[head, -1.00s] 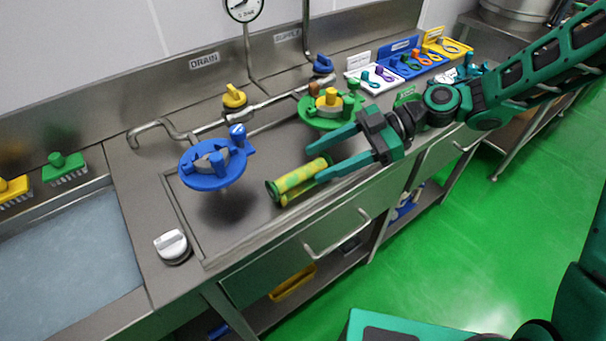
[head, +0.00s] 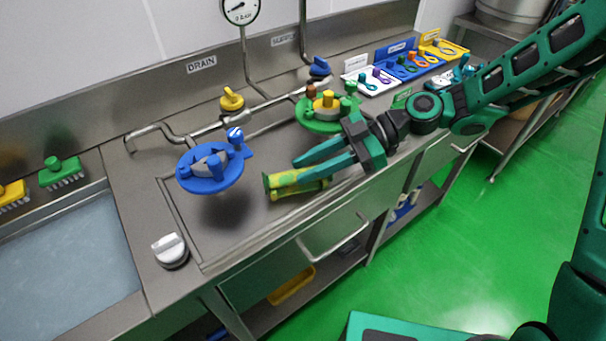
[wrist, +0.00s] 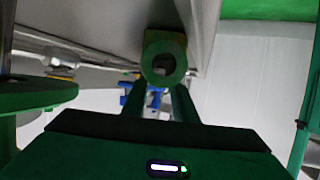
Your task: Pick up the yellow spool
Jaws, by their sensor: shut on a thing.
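The yellow spool (head: 302,185), a yellow cylinder with green tints, lies on its side over the steel worktop at the tray area. My gripper (head: 288,172) is shut on it, with the green fingers across the spool. Whether it touches the worktop is hard to tell. In the wrist view, the spool (wrist: 163,58) shows end-on as a greenish ring with a dark hole, between the fingertips of my gripper (wrist: 158,92).
A blue valve disc (head: 210,168) is to the left, a green one (head: 325,122) with a yellow knob behind. A grey knob (head: 170,250) is front left. Pipes run along the back. Coloured trays (head: 408,63) stand at back right. A sink (head: 65,250) is left.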

